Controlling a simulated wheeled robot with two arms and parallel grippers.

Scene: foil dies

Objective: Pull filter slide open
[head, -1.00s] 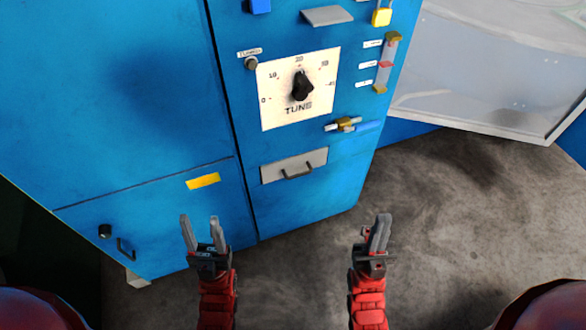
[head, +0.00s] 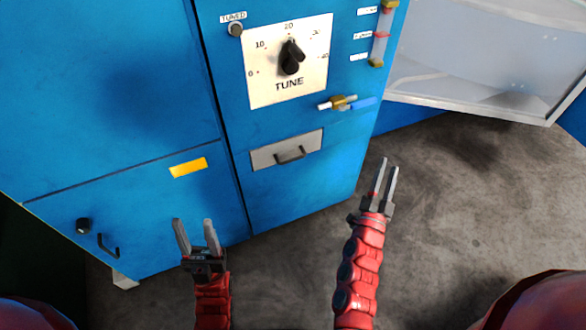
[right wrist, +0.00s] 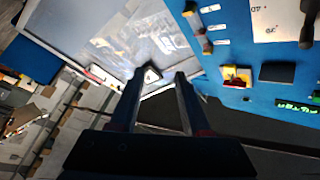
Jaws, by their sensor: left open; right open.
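A flat grey slide front (head: 262,157) with a dark bar handle (head: 290,155) sits in the blue cabinet below the tune dial. It looks flush with the cabinet face, and no label on it is readable. My right gripper (head: 384,180) is open and empty, to the right of the slide and apart from it, over the floor in the picture. Its two fingers also show in the right wrist view (right wrist: 155,85), with nothing between them. My left gripper (head: 195,238) is open and empty, below and left of the slide, in front of the lower cabinet door.
The tune dial (head: 290,62) is above the slide. A brass latch with a blue handle (head: 345,103) sits between them at the right. A lower left door has a dark handle (head: 108,245). A grey open panel (head: 470,65) stands at the right. Floor (head: 470,220) there is clear.

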